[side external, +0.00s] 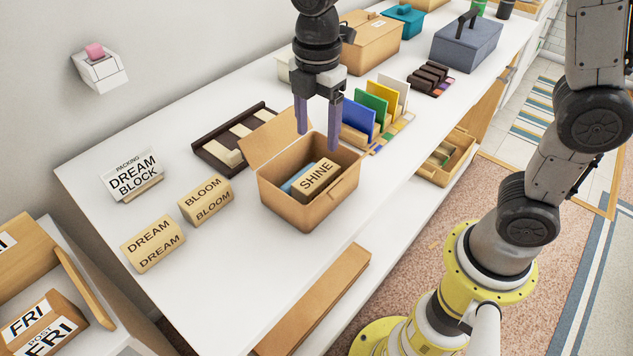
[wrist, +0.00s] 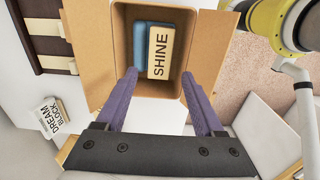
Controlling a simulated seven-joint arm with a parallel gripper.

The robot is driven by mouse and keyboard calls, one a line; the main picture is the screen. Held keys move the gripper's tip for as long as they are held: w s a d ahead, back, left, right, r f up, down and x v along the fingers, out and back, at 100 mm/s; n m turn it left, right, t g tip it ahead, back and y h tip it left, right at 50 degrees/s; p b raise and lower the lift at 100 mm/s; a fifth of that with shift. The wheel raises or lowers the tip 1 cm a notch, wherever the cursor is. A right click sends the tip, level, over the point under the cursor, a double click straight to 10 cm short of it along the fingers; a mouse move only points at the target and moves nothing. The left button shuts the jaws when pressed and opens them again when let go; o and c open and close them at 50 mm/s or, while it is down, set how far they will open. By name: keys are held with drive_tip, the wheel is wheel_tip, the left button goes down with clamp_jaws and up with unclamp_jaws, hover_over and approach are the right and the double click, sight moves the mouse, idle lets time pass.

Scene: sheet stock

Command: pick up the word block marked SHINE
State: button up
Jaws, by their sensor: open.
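The SHINE block (side external: 315,178) is a light wooden block with black letters. It lies inside an open tan box (side external: 300,213) on the white table, beside a blue thing (side external: 292,184) that is partly hidden by it. The wrist view shows the SHINE block (wrist: 160,52) with the blue piece (wrist: 140,45) along its left side in the box. My gripper (side external: 317,140) points down above the box with its two purple fingers apart and nothing between them. In the wrist view my gripper (wrist: 165,85) is short of the block.
The box's lid (side external: 272,138) stands open at the back left. A BLOOM block (side external: 206,200), a DREAM block (side external: 153,243) and a DREAM BLOCK sign (side external: 133,174) stand to the left. Coloured upright panels (side external: 370,115) stand close behind my gripper at right.

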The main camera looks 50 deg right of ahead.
sight(317, 175)
wheel_tip(317, 175, down, 10)
drive_tip(key=shift+a+r, duration=0.1)
drive_tip(key=shift+a, duration=0.05)
idle(0.4)
drive_tip(key=shift+c, duration=0.2)
clamp_jaws()
